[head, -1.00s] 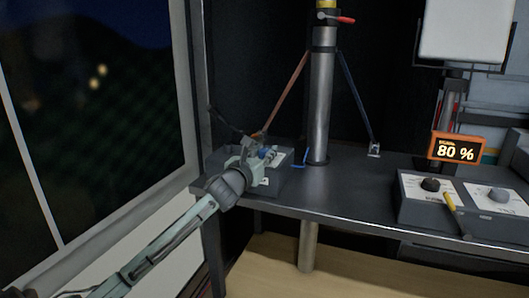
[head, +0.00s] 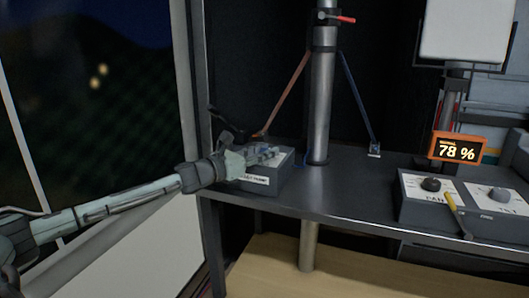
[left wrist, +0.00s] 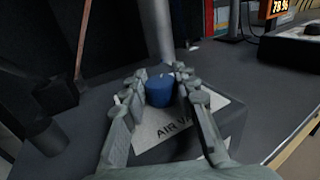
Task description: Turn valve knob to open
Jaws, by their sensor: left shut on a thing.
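The blue valve knob (left wrist: 159,90) sits on top of a grey box whose label (left wrist: 178,122) reads "AIR VA…", the rest being covered. In the left wrist view my left gripper (left wrist: 160,88) has one finger on each side of the knob, closed on it. In the head view my left gripper (head: 262,155) reaches over the grey valve box (head: 262,182) at the left end of the desk, and the knob is mostly hidden by the fingers. My right gripper is in neither view.
A metal mast (head: 321,110) rises through the desk (head: 340,195) right of the box, with a red-handled lever (head: 344,19) up high. Control boxes with knobs (head: 431,184) stand at the right. A window is at the left.

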